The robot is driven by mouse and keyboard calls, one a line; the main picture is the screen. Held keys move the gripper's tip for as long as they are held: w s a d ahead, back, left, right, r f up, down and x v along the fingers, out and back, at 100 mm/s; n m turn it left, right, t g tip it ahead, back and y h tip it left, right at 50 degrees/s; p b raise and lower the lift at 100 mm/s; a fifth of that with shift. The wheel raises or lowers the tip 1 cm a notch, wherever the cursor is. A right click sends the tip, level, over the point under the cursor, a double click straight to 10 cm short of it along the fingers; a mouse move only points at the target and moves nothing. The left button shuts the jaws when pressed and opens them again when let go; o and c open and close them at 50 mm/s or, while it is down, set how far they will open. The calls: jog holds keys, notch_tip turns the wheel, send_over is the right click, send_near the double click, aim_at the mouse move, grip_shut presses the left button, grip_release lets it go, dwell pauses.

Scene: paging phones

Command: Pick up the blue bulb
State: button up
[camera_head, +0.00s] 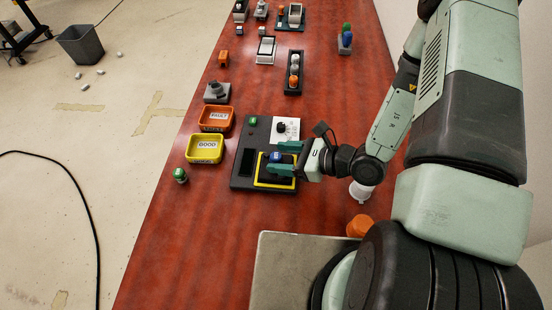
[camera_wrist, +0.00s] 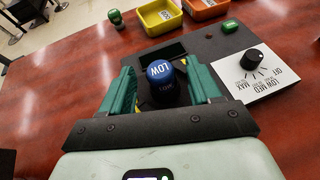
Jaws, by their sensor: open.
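The blue bulb (camera_head: 276,156) stands upright on the dark test panel (camera_head: 243,181), inside its yellow-outlined square. In the wrist view my gripper (camera_wrist: 163,88) has a visible gap between each finger and the bulb. The bulb's base is partly hidden behind the gripper's dark front edge.
A white dial plate (camera_head: 286,129) with a black knob and a green button (camera_head: 253,120) sit on the panel. A yellow GOOD tray (camera_head: 190,158) and an orange FAULT tray (camera_head: 202,123) stand to the left. A green-topped bulb (camera_head: 180,175) stands near the table's left edge.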

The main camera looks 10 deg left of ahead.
jog(key=shift+x, duration=1.15)
jog(key=c, duration=1.1)
